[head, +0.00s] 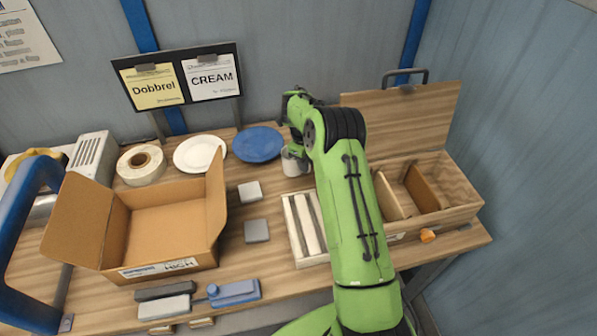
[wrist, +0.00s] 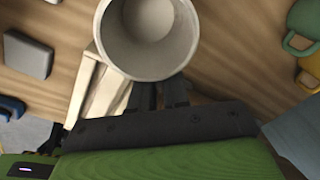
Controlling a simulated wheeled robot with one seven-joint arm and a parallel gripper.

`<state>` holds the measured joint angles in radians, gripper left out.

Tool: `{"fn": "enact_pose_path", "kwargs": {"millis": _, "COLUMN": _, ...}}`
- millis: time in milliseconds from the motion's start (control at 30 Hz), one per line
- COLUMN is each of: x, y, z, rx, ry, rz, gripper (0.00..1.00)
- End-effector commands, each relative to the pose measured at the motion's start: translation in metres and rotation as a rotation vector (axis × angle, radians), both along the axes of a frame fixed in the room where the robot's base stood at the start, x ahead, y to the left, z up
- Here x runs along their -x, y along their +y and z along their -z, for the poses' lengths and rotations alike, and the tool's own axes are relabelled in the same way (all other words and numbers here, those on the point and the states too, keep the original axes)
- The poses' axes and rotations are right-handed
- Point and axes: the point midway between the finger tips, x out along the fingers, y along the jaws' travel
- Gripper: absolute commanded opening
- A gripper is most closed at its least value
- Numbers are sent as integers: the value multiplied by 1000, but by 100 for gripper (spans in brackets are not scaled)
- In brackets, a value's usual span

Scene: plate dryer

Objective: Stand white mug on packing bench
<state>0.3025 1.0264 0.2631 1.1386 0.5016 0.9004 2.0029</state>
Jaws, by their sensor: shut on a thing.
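The white mug (wrist: 150,30) is upright and close to the camera in the wrist view, its open mouth facing up and its inside empty. My gripper (wrist: 160,92) is shut on the near side of the mug. In the head view the mug (head: 293,163) shows at the back of the packing bench (head: 110,300), partly hidden by my gripper (head: 296,148) and arm. I cannot tell whether its base touches the wood.
A blue plate (head: 257,144) and white plate (head: 199,153) lie left of the mug. A pale slatted rack (head: 293,224) stands in front. An open carton (head: 165,258) is left, a wooden box (head: 455,207) right. Green (wrist: 304,22) and yellow (wrist: 309,72) mugs show in the wrist view.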

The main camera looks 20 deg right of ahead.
Motion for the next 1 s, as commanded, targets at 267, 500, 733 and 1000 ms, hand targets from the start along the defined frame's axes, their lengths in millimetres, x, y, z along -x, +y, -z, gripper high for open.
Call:
{"fn": "enact_pose_path", "kwargs": {"millis": 267, "x": 0, "y": 0, "z": 43, "rx": -2, "ry": 1, "rz": 0, "gripper": 0}}
{"fn": "enact_pose_path", "kwargs": {"millis": 500, "x": -1, "y": 0, "z": 50, "rx": 1, "ry": -3, "rz": 2, "gripper": 0}}
{"fn": "enact_pose_path", "kwargs": {"millis": 733, "x": 0, "y": 0, "z": 53, "rx": -1, "ry": -2, "rz": 1, "gripper": 29}}
{"fn": "enact_pose_path", "kwargs": {"millis": 1000, "x": 0, "y": 0, "z": 53, "rx": 0, "ry": -2, "rz": 1, "gripper": 41}}
